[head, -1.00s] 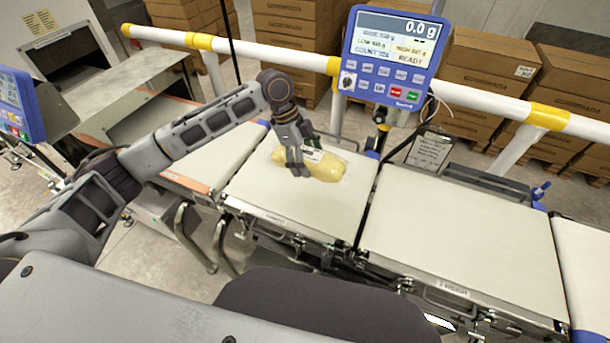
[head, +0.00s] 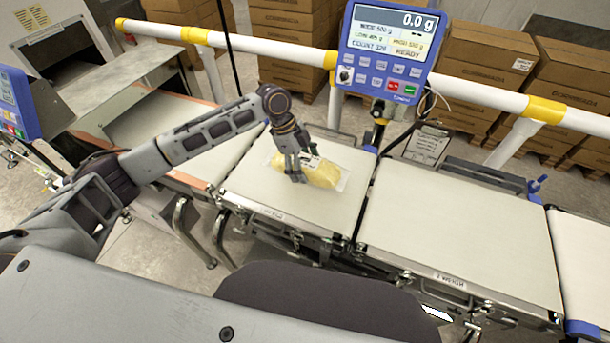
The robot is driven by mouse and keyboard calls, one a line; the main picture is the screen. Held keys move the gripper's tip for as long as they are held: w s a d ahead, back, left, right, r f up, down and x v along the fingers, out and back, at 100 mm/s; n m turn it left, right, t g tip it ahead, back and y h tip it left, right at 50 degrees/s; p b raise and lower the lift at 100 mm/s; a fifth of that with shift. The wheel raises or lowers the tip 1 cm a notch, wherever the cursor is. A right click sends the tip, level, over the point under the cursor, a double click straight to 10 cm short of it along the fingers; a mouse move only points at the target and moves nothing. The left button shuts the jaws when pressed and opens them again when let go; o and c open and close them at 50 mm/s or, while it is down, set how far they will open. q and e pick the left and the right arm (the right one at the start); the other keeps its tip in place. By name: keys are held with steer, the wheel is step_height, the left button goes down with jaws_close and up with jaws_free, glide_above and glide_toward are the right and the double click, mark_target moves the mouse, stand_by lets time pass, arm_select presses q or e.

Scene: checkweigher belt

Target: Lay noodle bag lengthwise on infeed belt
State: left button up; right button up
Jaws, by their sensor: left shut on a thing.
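The noodle bag (head: 322,174) is a yellow bag with clear ends and a white label. It lies on or just above the pale infeed belt (head: 258,196), left of the wider weigh belt, its long side running roughly left to right in the picture. My left gripper (head: 295,177) points down from above and is shut on the bag near its left-middle part. The fingers hide some of the bag. I cannot tell whether the bag's whole underside touches the belt. My right gripper is not in view.
The weigh belt (head: 458,236) to the right is bare. A blue display (head: 389,50) reading 0.0 g stands behind the belts. A white and yellow rail (head: 480,94) runs along the back, with stacked cartons (head: 478,65) beyond. A clipboard (head: 427,145) hangs behind the weigh belt.

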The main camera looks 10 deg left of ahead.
arm_select(q)
step_height(320, 180, down, 4)
steer(key=shift+f, duration=0.55)
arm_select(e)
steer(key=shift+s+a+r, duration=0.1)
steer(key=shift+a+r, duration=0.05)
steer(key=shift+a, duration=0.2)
arm_select(q)
steer(key=o, duration=1.4)
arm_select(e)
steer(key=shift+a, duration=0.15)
